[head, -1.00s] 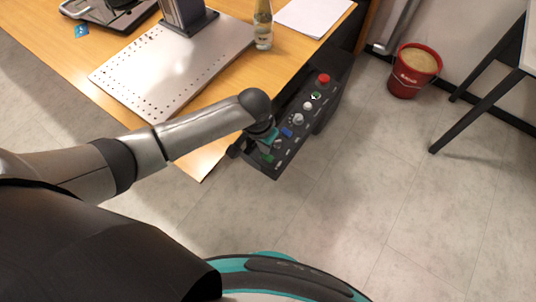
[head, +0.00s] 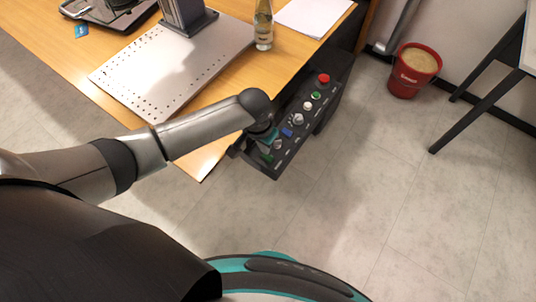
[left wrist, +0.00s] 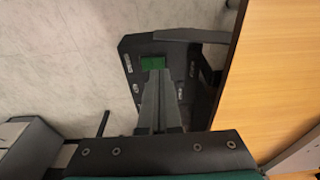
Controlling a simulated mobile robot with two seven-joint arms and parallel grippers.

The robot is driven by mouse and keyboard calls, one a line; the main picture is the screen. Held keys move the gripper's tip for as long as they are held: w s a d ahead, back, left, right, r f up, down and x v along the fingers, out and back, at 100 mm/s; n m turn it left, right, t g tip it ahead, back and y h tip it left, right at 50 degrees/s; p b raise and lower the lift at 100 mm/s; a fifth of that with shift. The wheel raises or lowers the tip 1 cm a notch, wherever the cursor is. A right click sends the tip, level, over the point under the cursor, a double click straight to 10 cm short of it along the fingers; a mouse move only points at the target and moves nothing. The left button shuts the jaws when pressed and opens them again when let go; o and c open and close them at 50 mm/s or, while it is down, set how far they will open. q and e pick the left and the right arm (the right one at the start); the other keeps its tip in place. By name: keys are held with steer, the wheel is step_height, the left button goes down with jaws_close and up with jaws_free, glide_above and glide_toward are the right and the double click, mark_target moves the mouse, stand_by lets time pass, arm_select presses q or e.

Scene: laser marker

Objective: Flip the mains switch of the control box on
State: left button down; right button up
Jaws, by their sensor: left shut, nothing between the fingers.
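The dark control box (head: 300,119) hangs at the desk's right edge, its sloped panel carrying a red button, a green button, a white button, a knob and a blue part. A green rocker switch (head: 267,158), which looks like the mains switch, sits at the panel's near end. It also shows in the left wrist view (left wrist: 153,63). My left gripper (left wrist: 158,74) is shut and empty, its fingertips at the switch's lower edge in that view. I cannot tell whether they touch it, or which way the switch is tipped. In the head view my forearm and wrist partly hide the gripper.
The wooden desk (head: 215,148) borders the box, with a perforated metal plate (head: 130,88), a glass bottle (head: 263,25) and white paper (head: 312,14) on it. A red bucket (head: 405,80) stands on the floor to the right. The floor in front of the box is clear.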

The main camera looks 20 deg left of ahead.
mark_target(265, 155)
arm_select(q)
steer(key=shift+f+b, duration=0.55)
steer(key=shift+f, duration=0.35)
stand_by(0.5)
step_height(265, 155, up, 7)
steer(key=p, duration=0.8)
steer(key=shift+p, duration=0.35)
steer(key=shift+d, duration=0.1)
